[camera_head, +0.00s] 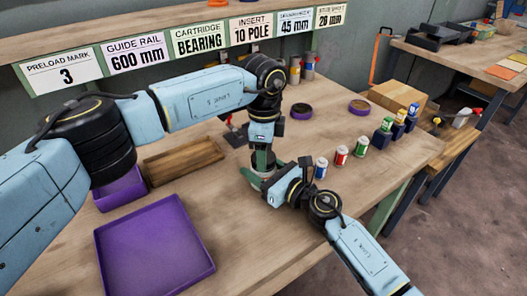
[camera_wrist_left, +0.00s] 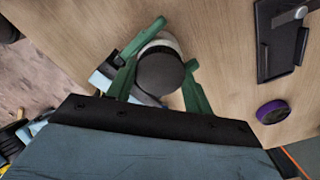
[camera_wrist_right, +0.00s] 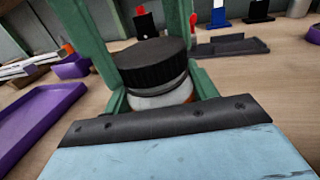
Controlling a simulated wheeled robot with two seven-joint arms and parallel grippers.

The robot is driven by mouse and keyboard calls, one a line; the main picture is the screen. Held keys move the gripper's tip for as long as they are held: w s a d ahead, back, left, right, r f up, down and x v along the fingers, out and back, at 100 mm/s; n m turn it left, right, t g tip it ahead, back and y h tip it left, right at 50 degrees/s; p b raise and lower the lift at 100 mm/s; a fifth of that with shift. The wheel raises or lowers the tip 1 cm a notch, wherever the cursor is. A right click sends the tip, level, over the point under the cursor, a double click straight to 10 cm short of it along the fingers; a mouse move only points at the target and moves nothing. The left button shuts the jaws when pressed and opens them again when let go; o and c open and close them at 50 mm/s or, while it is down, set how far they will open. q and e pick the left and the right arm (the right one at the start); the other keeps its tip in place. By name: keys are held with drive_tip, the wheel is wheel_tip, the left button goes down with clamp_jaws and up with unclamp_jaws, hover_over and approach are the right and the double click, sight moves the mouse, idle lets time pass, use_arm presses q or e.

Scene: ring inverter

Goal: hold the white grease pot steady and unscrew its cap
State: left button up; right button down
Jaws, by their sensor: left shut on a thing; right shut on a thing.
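The white grease pot (camera_wrist_right: 165,101) stands upright with a ribbed black cap (camera_wrist_right: 152,62) on top. In the left wrist view the cap (camera_wrist_left: 160,72) sits between the green fingers of my left gripper (camera_wrist_left: 160,80), which comes from above and is shut on it. My right gripper (camera_wrist_right: 160,98) is shut on the pot's white body from the side, below the cap. In the head view my left gripper (camera_head: 262,158) is directly above my right gripper (camera_head: 259,179), and the pot is mostly hidden between them. Whether the cap's thread is loose cannot be seen.
A purple tray (camera_head: 155,245) lies at the front left, with a wooden tray (camera_head: 184,160) behind it. Several small bottles (camera_head: 341,156) stand to the right of the grippers. Round purple dishes (camera_head: 301,111) are farther back. The table's front edge is close to my right arm.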

use_arm(q)
drive_tip(key=n, duration=0.4)
drive_tip(key=shift+r, duration=0.25)
idle(0.4)
drive_tip(key=shift+r, duration=0.9)
drive_tip(key=shift+r, duration=2)
use_arm(e)
drive_tip(key=shift+c, duration=1.9)
unclamp_jaws()
